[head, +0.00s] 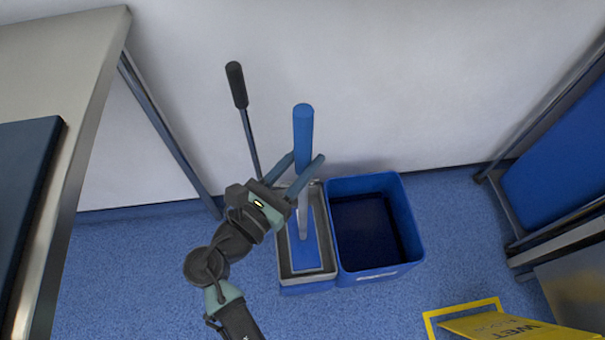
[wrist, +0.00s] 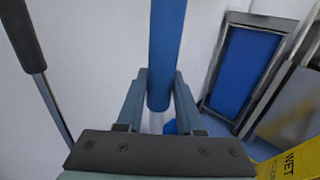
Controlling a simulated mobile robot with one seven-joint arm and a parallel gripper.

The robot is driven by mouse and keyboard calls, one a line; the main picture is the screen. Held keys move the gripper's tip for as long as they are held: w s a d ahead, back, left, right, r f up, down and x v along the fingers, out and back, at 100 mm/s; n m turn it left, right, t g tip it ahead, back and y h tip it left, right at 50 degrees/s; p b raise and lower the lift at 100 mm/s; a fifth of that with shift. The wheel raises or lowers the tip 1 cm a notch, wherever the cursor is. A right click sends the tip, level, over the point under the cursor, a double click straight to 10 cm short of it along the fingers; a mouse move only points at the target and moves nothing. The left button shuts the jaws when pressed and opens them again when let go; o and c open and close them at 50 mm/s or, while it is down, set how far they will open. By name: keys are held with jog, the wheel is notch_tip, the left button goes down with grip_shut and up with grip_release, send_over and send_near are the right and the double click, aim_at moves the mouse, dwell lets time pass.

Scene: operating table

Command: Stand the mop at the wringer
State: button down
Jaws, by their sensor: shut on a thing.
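The mop stands about upright, with a blue grip (head: 303,130) on a pale shaft and a blue foot (head: 305,255) low down. The foot shows within the rim of the grey wringer (head: 287,265); I cannot tell whether it rests on the bottom. The wringer has a lever with a black handle (head: 237,85). My gripper (head: 304,162) is shut on the mop's handle at the lower part of the blue grip. In the wrist view the blue grip (wrist: 166,50) rises between my two fingers.
A blue bucket (head: 412,225) stands right of the wringer. A yellow wet-floor sign (head: 490,325) is at the lower right. A steel table (head: 85,110) is at the left and a blue-panelled frame (head: 560,165) at the right. The wall is close behind.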

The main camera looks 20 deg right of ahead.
jog(key=shift+f+b, duration=0.7)
jog(key=shift+f, duration=1.2)
jog(key=c, duration=0.5)
grip_release()
jog(key=shift+c, duration=0.2)
jog(key=shift+a, duration=0.2)
jog(key=p+v, duration=0.3)
jog(key=v, duration=0.8)
jog(key=shift+s+a, duration=0.2)
jog(key=shift+a, duration=0.1)
